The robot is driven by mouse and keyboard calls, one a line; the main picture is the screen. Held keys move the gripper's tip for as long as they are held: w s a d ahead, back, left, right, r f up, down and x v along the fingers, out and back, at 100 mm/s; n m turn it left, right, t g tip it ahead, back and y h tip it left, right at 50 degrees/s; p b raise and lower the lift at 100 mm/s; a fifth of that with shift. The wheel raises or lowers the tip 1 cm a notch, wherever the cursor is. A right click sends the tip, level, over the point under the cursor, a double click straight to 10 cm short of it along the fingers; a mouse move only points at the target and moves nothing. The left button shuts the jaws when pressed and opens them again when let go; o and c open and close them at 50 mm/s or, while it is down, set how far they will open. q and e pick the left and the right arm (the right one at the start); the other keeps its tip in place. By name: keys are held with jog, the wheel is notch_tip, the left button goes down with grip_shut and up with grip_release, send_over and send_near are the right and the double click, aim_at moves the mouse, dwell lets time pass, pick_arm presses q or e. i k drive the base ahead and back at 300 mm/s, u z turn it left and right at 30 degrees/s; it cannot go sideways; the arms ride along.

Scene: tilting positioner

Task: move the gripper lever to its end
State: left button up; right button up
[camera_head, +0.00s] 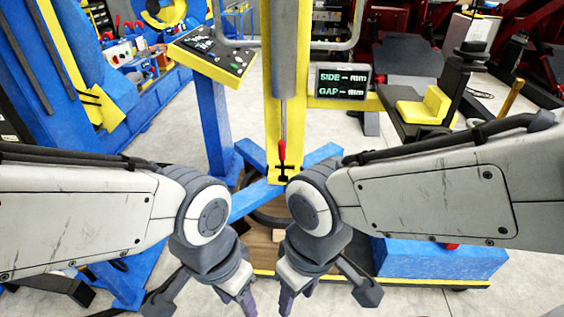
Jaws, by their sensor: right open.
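A lever with a red grip (282,151) hangs on the front of the yellow column (286,110), above a dark slot-like mark. I cannot tell for sure that it is the gripper lever. My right gripper (298,297) is open, low in the middle of the view, below the red grip and apart from it. My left gripper (237,300) is to its left, pointing down, and its fingertips are hard to make out. No object shows in either gripper.
A display (343,80) reads "SIDE" and "GAP" in mm. A sloped control panel (214,50) stands on a blue post at left. A yellow block (425,105) and a brass-coloured rod (511,97) are at right. A blue base (440,262) lies below my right arm.

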aim_at(281, 143)
jog(key=z, duration=0.05)
jog(key=k, duration=0.4)
jog(key=u, duration=0.6)
jog(key=i, duration=0.95)
jog(key=u, duration=0.15)
